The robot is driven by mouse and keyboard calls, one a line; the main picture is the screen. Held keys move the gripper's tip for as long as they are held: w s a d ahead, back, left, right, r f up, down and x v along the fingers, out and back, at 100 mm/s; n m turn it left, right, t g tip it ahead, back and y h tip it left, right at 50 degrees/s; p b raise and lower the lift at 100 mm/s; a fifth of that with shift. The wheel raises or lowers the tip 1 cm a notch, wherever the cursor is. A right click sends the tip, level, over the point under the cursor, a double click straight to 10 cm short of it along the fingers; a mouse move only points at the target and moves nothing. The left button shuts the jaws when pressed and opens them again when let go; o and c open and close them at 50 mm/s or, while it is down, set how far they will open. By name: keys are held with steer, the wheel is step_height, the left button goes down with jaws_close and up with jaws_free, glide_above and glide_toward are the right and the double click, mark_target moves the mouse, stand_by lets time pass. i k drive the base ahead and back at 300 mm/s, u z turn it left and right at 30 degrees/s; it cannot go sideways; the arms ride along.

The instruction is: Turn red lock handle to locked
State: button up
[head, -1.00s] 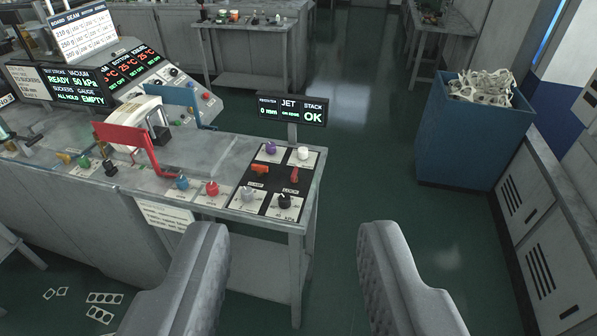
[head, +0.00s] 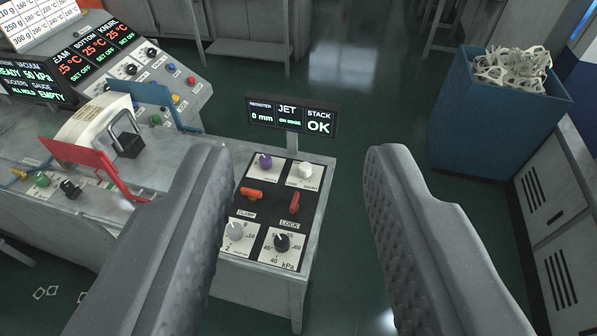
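The red lock handle (head: 295,202) stands on a black panel (head: 268,218) at the right end of the grey bench, just above the "LOCK" label. It points nearly straight up the panel, with a slight tilt. An orange handle (head: 251,193) lies crosswise to its left, above the "CLAMP" label. My gripper (head: 285,160) is open and empty, its two grey fingers wide apart in the foreground. The panel shows between the fingers, farther away. The left finger hides part of the bench and the panel's left edge.
A purple knob (head: 264,161), a white knob (head: 305,170), a grey knob (head: 235,231) and a black knob (head: 282,242) surround the handles. A display (head: 292,117) reading "JET" and "OK" stands behind. A blue bin (head: 490,125) of scraps stands right; green floor lies between.

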mark_target(294, 206)
steer(key=i, duration=0.15)
steer(key=k, duration=1.3)
steer(key=z, duration=0.3)
steer(key=i, duration=1.1)
steer(key=u, duration=0.35)
steer(key=i, duration=0.85)
steer(key=u, duration=0.6)
